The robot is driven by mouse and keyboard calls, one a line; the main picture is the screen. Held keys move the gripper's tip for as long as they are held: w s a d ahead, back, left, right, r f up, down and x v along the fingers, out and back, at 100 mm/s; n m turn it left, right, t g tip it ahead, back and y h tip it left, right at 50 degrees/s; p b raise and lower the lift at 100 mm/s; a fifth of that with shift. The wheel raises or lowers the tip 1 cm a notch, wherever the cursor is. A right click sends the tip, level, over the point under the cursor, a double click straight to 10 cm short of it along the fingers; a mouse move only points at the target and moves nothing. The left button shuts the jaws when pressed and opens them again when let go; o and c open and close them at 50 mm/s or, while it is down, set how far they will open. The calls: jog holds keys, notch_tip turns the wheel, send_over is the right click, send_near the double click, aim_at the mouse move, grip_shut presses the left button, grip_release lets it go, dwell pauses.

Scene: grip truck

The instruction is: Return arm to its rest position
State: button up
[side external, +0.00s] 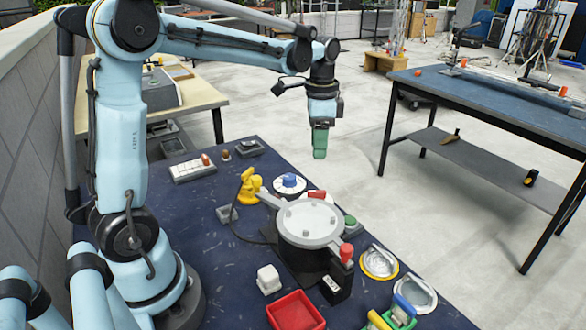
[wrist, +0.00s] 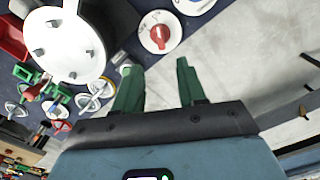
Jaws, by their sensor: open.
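My gripper (side external: 320,144) hangs pointing down from my light blue arm, above the far right edge of the dark blue table (side external: 235,282). In the wrist view my gripper (wrist: 158,82) shows two green fingers spread apart with nothing between them. The fingertips are clear of all objects, with pale floor behind them. The arm reaches out from its base at the left of the table.
A round grey-white fixture (side external: 307,222) stands mid-table. Around it are a yellow object (side external: 249,187), a white block (side external: 268,279), a red tray (side external: 297,312) and a white disc with a blue knob (side external: 290,184). Another blue-topped table (side external: 490,100) stands right, across open floor.

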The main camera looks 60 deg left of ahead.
jog(key=s+d+n+t, duration=0.2)
jog(key=s+d, duration=0.1)
jog(key=s+d+n+t, duration=0.1)
jog(key=s+d+t, duration=0.1)
jog(key=s+d, duration=0.1)
jog(key=s+d+n+t, duration=0.2)
jog(key=s+d, duration=0.1)
jog(key=s, duration=0.1)
jog(key=shift+s+f+n, duration=0.1)
jog(key=shift+f+n, duration=0.05)
jog(key=shift+n, duration=0.15)
jog(key=shift+s+d+f+n+t, duration=0.3)
jog(key=shift+s+f+t, duration=0.1)
jog(key=shift+t, duration=0.2)
